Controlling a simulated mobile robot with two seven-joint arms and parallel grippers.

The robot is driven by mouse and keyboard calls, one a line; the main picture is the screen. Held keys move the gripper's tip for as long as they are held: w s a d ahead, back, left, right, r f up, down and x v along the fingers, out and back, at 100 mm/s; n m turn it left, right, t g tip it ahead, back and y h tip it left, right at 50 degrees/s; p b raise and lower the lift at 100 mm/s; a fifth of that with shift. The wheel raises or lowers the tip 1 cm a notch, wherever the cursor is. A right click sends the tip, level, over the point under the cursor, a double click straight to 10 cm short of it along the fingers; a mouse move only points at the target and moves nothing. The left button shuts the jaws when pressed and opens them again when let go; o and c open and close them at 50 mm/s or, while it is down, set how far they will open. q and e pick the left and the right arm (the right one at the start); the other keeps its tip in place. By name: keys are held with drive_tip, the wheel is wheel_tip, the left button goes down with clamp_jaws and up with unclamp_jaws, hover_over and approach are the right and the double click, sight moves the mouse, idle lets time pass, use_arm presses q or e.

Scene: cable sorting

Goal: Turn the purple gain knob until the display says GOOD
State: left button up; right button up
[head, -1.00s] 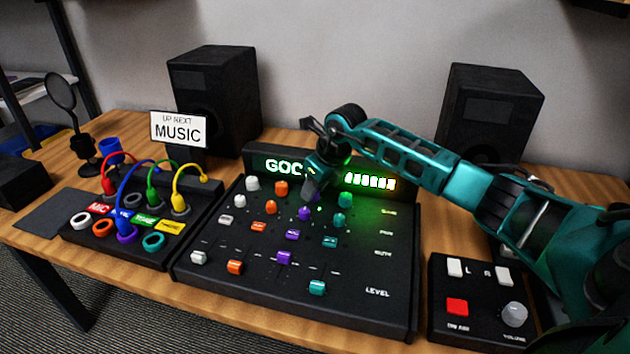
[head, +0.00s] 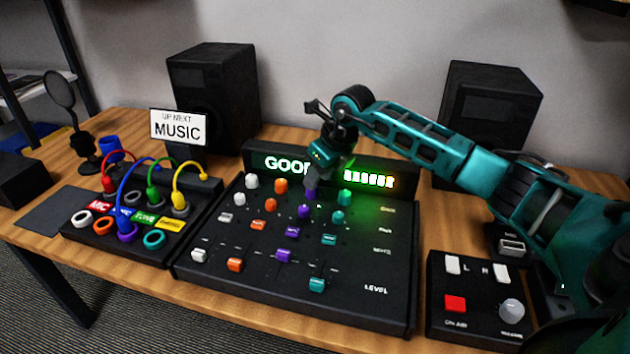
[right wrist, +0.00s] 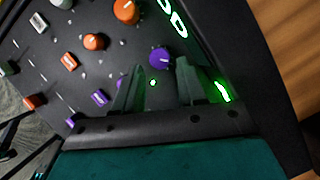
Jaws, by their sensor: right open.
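The black mixer (head: 215,255) has a purple gain knob (head: 311,188) in its top knob row, partly hidden by my gripper in the head view. In the right wrist view this purple knob (right wrist: 160,57) shows a white pointer line. My right gripper (right wrist: 160,85) is open; the knob appears just beyond the gap between its fingers, not gripped. In the head view the right gripper (head: 316,178) hangs over the knob and in front of the display. The lit display (head: 286,165) reads "GOO" in green, its end hidden. My left gripper is not in view.
A lit level meter (head: 369,179) sits right of the text. A teal knob (head: 344,197) and a second purple knob (head: 304,211) are close by. A patch box (head: 150,245) with coloured cables stands left, a button box (head: 470,325) right, two speakers behind.

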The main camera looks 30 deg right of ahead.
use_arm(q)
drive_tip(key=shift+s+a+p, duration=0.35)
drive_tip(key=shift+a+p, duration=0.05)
use_arm(e)
drive_tip(key=a+v, duration=0.1)
drive_tip(key=v, duration=0.8)
drive_tip(key=shift+d, duration=0.5)
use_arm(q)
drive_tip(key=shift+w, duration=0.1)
